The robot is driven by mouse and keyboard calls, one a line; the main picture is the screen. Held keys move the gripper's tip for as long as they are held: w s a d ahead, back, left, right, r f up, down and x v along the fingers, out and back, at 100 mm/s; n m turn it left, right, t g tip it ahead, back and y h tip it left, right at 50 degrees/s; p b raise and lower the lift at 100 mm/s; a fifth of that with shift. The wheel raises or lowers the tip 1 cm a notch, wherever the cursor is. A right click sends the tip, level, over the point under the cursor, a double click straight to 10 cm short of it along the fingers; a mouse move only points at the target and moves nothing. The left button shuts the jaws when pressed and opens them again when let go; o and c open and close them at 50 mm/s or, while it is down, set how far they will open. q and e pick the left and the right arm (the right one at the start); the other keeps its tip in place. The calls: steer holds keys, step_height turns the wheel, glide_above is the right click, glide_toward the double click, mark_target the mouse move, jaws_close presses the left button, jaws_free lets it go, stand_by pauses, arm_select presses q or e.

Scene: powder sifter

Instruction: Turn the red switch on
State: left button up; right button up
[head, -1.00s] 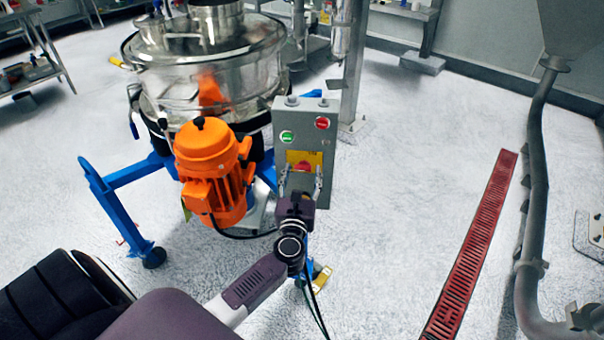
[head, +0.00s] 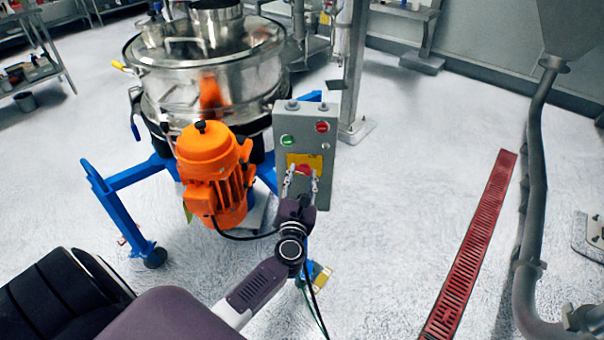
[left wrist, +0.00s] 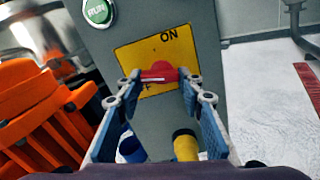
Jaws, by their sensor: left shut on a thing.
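The red switch (head: 303,169) sits on a yellow plate (head: 317,160) on the front of a grey control box (head: 321,190). In the left wrist view the switch (left wrist: 158,72) is a red knob lying roughly crosswise, with "ON" printed above it and part of another label below left. My left gripper (head: 301,174) reaches the box from below. Its two fingertips (left wrist: 160,78) are on either side of the knob, shut on it. The lower part of the plate is partly hidden by the fingers. My right gripper is not in view.
A green RUN button (left wrist: 97,12) and a red button (head: 322,127) are higher on the box. An orange motor (head: 213,170) and a steel sifter (head: 205,70) on blue legs stand close to the left. The floor right of the box is clear up to a red grate (head: 475,240).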

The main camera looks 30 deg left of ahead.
arm_select(q)
steer(key=m+p, duration=0.2)
steer(key=m, duration=0.1)
steer(key=shift+r+m, duration=0.2)
steer(key=shift+m, duration=0.1)
steer(key=m+p, duration=0.1)
steer(key=m, duration=0.2)
steer(key=shift+m+p, duration=0.35)
steer(key=shift+m, duration=0.05)
steer(key=m+p, duration=0.2)
steer(key=m, duration=0.2)
steer(key=shift+r, duration=0.15)
steer(key=shift+m+p, duration=0.5)
steer(key=shift+m, duration=1.2)
steer(key=o, duration=1.2)
steer(key=shift+c, duration=0.2)
steer(key=shift+s+d, duration=0.1)
